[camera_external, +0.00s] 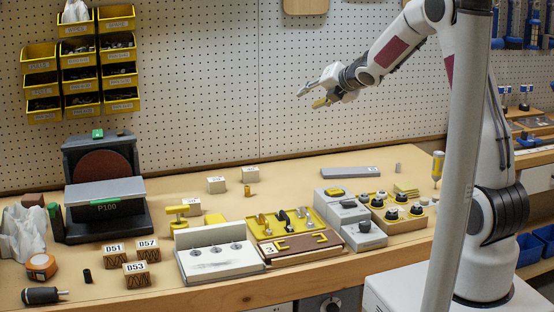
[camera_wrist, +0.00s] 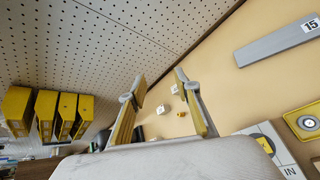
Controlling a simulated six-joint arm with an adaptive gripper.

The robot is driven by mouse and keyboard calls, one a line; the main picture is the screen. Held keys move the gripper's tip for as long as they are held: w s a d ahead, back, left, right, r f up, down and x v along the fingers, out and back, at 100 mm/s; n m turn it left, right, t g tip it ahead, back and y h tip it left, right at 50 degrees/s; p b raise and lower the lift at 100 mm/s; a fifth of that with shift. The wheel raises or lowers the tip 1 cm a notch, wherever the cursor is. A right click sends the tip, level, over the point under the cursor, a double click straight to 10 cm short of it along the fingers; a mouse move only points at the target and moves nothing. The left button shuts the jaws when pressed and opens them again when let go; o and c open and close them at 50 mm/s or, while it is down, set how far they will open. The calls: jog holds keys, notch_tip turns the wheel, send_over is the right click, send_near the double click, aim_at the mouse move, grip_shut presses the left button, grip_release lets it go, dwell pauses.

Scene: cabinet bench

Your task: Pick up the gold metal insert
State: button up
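The gold metal insert (camera_external: 247,191) is a small gold cylinder standing on the bench top, in front of a pale block, in the external view. In the wrist view a tiny gold spot between the fingers, near two white blocks, looks like it (camera_wrist: 181,114). My gripper (camera_external: 309,98) is raised high above the bench, in front of the pegboard, pointing left. It is well above the insert and to its right. In the wrist view its two fingers are spread with a wide gap and nothing between them (camera_wrist: 160,82).
Pale blocks (camera_external: 216,185) stand near the insert. A yellow tray (camera_external: 265,235) with small parts lies in front of it. Grey boxes (camera_external: 346,212) and a grey bar (camera_external: 350,172) are to the right. A sander (camera_external: 104,190) stands left. Yellow bins (camera_external: 120,104) hang on the pegboard.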

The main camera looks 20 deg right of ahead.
jog(key=w+a+f+n+g+y, duration=0.1)
jog(key=w+a+f+n+y, duration=0.3)
jog(key=a+f+n, duration=0.5)
jog(key=n+g+y, duration=0.3)
jog(key=n+y, duration=0.1)
jog(key=n, duration=0.4)
send_over(248, 187)
jog(key=s+d, duration=0.1)
jog(key=d, duration=0.1)
notch_tip(248, 187, down, 10)
jog(key=shift+d, duration=0.15)
jog(key=shift+f, duration=1.65)
jog(key=shift+f, duration=0.1)
jog(key=shift+f, duration=1.45)
jog(key=shift+w+f, duration=0.1)
jog(key=shift+f, duration=0.25)
jog(key=shift+x, duration=1.4)
